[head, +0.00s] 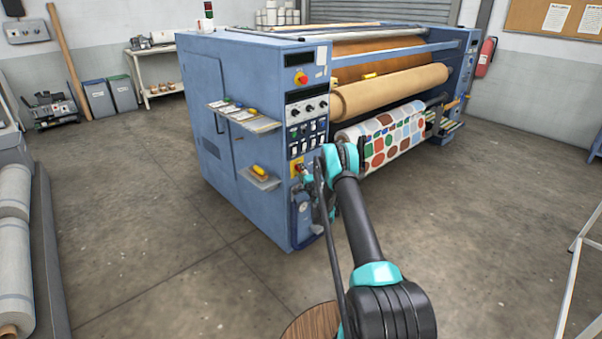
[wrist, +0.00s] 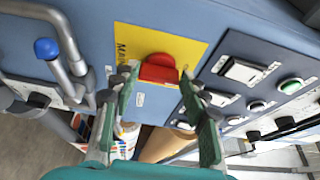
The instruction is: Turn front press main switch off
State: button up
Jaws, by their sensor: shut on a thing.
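The main switch is a red handle (wrist: 159,69) on a yellow plate (wrist: 190,47) with partly hidden lettering, on the blue press front in the wrist view. My gripper (wrist: 158,82) has one finger on each side of the red handle and is shut on it. The handle's bar lies roughly level across the wrist picture. In the head view the yellow plate (head: 297,167) shows low on the near end of the press (head: 240,110), with my gripper (head: 308,181) in front of it and partly hiding it.
A blue-knobbed lever with metal pipes (wrist: 47,49) stands close left of my fingers. A panel with white rockers (wrist: 243,70) and a green button (wrist: 290,86) is close right. Above are dials (head: 307,107) and a red knob (head: 301,77). Shelves (head: 245,117) project left. Open floor lies around.

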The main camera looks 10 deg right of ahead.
jog(key=o, duration=1.2)
jog(key=shift+c, duration=0.2)
jog(key=v, duration=0.7)
jog(key=shift+s, duration=0.25)
